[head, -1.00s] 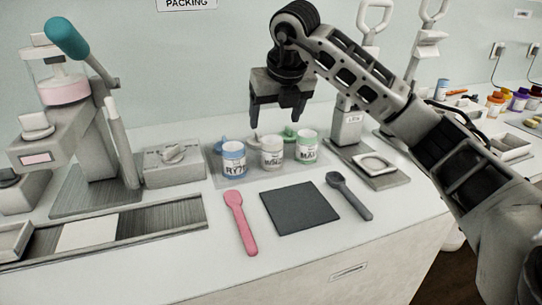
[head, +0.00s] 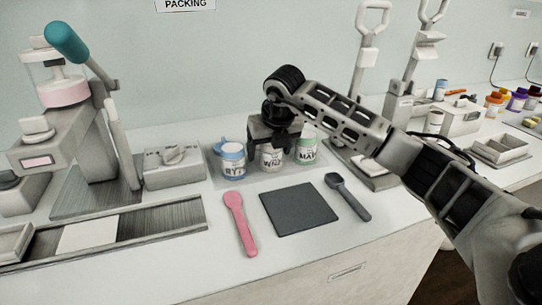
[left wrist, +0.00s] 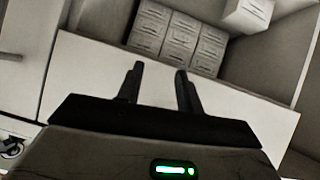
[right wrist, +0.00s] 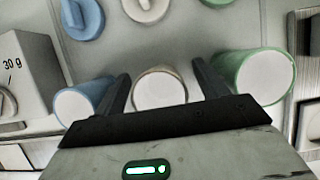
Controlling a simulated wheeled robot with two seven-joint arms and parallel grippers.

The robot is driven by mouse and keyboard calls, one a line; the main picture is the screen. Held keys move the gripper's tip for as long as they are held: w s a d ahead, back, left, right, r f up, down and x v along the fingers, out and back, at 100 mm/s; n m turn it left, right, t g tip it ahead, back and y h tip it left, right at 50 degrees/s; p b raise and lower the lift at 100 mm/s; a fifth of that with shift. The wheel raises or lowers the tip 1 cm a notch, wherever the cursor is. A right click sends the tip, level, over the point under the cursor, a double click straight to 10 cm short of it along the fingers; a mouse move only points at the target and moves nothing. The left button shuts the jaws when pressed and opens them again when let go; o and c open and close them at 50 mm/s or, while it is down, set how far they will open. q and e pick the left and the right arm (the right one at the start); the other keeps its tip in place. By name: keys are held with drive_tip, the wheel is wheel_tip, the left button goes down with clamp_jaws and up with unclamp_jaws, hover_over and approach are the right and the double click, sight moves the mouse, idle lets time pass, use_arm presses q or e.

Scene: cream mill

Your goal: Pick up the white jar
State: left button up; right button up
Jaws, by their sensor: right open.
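The white jar (head: 271,161) stands on a grey tray between a blue jar (head: 233,160) and a green jar (head: 306,152). My right gripper (head: 272,147) is right above and around its top in the head view. In the right wrist view the white jar (right wrist: 160,88) lies between the two open fingers of the right gripper (right wrist: 165,90), with nothing gripped that I can tell. The blue jar (right wrist: 83,105) and green jar (right wrist: 250,72) are just outside the fingers. My left gripper (left wrist: 156,85) shows only in the left wrist view, open and empty.
Separate lids in blue (right wrist: 82,18) and white (right wrist: 147,6) lie behind the jars. A dial box (head: 174,167) stands left of the tray. A pink spoon (head: 240,222), dark mat (head: 299,208) and dark scoop (head: 347,196) lie in front. The neighbouring jars leave little side room.

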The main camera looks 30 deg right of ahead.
drive_tip(key=c, duration=1)
drive_tip(key=shift+c, duration=0.2)
drive_tip(key=shift+r, duration=0.65)
wheel_tip(320, 180, up, 2)
drive_tip(key=shift+s+a+r, duration=0.1)
drive_tip(key=shift+r, duration=0.1)
drive_tip(key=s+a+r, duration=0.2)
drive_tip(key=s+r, duration=0.2)
drive_tip(key=s, duration=0.2)
drive_tip(key=s+a+r+b, duration=0.1)
drive_tip(key=s+a+r, duration=0.1)
drive_tip(key=s+r, duration=0.3)
drive_tip(key=shift+s+a+r, duration=0.15)
drive_tip(key=shift+s+a, duration=0.1)
drive_tip(key=shift+s, duration=0.8)
